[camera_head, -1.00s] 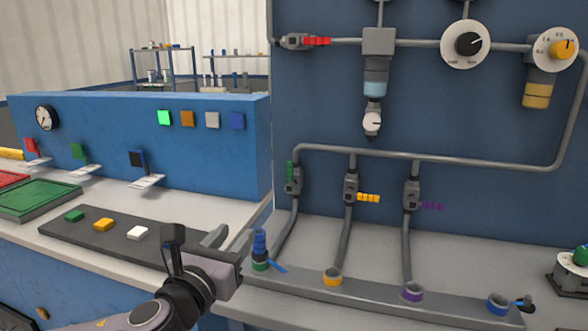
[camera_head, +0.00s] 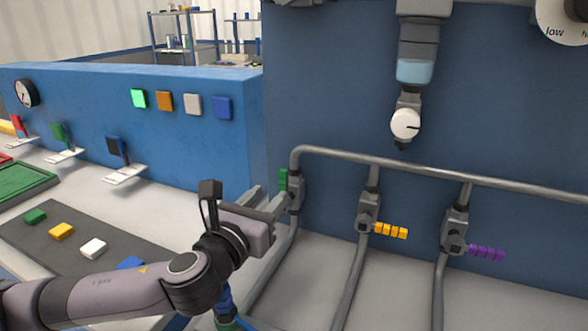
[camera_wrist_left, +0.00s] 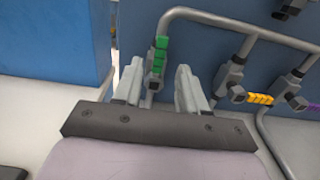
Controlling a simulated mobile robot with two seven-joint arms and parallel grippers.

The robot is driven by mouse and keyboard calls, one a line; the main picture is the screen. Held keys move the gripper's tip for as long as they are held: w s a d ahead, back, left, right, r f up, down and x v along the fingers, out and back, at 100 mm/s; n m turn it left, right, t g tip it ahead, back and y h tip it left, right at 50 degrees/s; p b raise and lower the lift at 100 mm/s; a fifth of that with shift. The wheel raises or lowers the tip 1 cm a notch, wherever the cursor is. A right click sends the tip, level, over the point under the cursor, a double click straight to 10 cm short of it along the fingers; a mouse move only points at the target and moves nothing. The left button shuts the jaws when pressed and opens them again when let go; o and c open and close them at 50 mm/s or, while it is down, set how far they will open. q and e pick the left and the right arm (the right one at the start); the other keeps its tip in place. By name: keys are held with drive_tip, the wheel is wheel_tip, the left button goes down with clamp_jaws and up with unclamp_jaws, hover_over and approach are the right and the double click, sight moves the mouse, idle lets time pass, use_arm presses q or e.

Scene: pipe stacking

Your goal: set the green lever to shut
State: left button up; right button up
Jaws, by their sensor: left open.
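The green lever (camera_head: 283,180) is on the leftmost grey valve (camera_head: 295,194) of the pipe panel. Its handle points up, in line with its pipe. In the left wrist view the green lever (camera_wrist_left: 160,56) shows between the two fingers, with the valve body below it. My left gripper (camera_head: 275,202) is open, its fingers pointing at this valve from the front left. In the left wrist view the gripper (camera_wrist_left: 158,82) has a finger on each side of the lever; I cannot tell whether either touches it. My right gripper is not in view.
The yellow lever (camera_head: 391,230) and purple lever (camera_head: 486,252) point sideways right on neighbouring valves. A blue pipe piece (camera_head: 223,300) stands below my left arm. A dark mat (camera_head: 50,238) with coloured blocks lies left.

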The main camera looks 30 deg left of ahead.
sight(282, 182)
use_arm(q)
drive_tip(key=shift+w+a, duration=0.2)
drive_tip(key=shift+w, duration=3.5)
drive_tip(key=shift+c, duration=0.3)
clamp_jaws()
